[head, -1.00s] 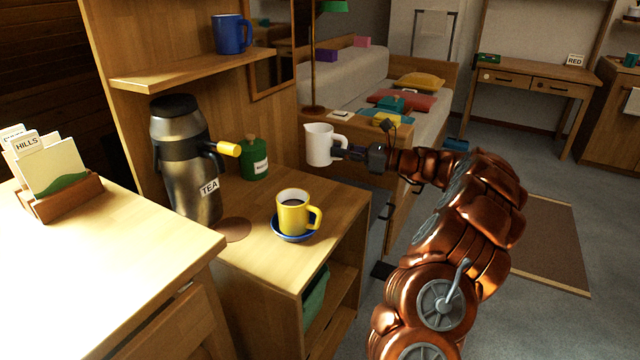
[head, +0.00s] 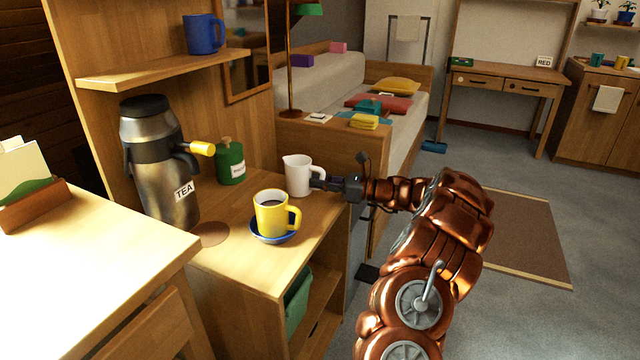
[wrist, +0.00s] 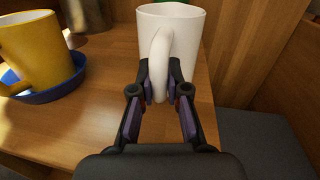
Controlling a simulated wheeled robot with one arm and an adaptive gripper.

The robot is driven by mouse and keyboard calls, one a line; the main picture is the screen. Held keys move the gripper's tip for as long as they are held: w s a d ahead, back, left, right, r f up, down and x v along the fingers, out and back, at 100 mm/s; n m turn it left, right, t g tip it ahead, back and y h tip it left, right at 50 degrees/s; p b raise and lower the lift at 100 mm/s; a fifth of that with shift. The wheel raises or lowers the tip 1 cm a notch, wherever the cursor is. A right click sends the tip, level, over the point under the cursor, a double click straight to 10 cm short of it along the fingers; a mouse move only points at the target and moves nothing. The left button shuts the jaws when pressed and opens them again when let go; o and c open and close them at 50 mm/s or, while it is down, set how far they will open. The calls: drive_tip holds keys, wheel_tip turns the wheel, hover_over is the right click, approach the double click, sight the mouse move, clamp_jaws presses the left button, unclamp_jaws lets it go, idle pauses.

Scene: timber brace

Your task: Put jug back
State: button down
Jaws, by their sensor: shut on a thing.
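The white jug (head: 298,175) is upright at the far right corner of the wooden cabinet top (head: 225,262). It is at or very near the surface; I cannot tell if it touches. My gripper (head: 318,184) reaches in from the right and is shut on the jug's handle. In the wrist view the fingers (wrist: 165,88) close around the handle of the white jug (wrist: 185,40), with its body beyond them.
A yellow cup (head: 270,215) of dark liquid stands on a blue saucer (head: 257,236) in front of the jug. A green canister (head: 230,165) and a steel TEA flask (head: 160,170) stand to the left. A shelf holds a blue mug (head: 204,34). The bed is behind.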

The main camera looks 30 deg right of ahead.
drive_tip(key=c, duration=1.2)
unclamp_jaws()
drive_tip(key=shift+o, duration=0.2)
drive_tip(key=shift+s+d+r, duration=0.1)
drive_tip(key=shift+s+d, duration=0.05)
drive_tip(key=p+v, duration=0.3)
drive_tip(key=v, duration=0.8)
drive_tip(key=shift+s+d, duration=0.2)
drive_tip(key=shift+d, duration=0.05)
